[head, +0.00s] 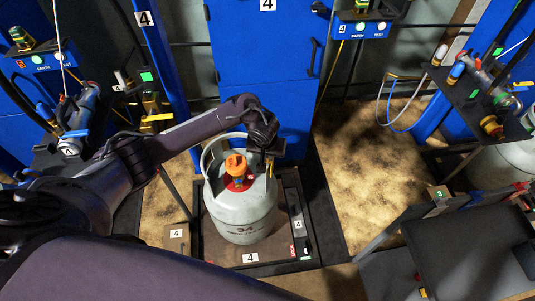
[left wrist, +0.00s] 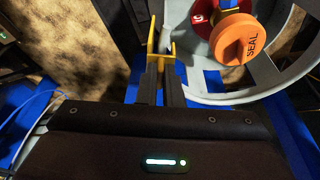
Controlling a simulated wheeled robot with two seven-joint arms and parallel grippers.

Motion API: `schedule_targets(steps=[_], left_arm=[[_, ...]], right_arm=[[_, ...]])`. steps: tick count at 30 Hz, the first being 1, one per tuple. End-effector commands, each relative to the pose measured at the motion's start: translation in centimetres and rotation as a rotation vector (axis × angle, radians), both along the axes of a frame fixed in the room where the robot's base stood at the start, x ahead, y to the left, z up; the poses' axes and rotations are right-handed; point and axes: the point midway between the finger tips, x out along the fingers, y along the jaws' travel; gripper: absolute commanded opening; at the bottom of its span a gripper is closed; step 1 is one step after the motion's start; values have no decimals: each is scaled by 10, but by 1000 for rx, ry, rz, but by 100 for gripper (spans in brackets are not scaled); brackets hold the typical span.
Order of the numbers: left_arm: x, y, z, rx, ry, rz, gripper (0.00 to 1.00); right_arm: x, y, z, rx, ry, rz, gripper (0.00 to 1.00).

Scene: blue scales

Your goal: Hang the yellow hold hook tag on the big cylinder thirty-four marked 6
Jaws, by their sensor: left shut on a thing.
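The big grey cylinder (head: 240,218), marked 34, stands upright on a scale plate labelled 4. An orange cap (head: 236,164) sits on its valve above a red collar, inside the open guard ring. The cap, lettered SEAL, also shows in the left wrist view (left wrist: 247,38), beside a red piece with a white mark that I cannot read surely. My left gripper (head: 268,154) is at the right rim of the guard ring. In the left wrist view its fingers (left wrist: 160,72) are shut on the yellow hook tag (left wrist: 153,47), close beside the ring (left wrist: 262,78). Whether hook and ring touch is unclear. My right gripper is out of view.
A blue cabinet (head: 262,75) labelled 4 stands behind the cylinder. Another grey cylinder (head: 502,165) is at the far right under a dark shelf with fittings. A dark panel (head: 465,245) stands front right. The floor between is clear.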

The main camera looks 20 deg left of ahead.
Motion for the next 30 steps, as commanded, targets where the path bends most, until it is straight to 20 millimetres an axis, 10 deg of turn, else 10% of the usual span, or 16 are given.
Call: schedule_targets(steps=[24,30], left_arm=[[-7,1,-28,4,19,0,0],[-7,4,-28,8,20,1,33]], right_arm=[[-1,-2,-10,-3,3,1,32],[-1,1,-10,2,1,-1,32]])
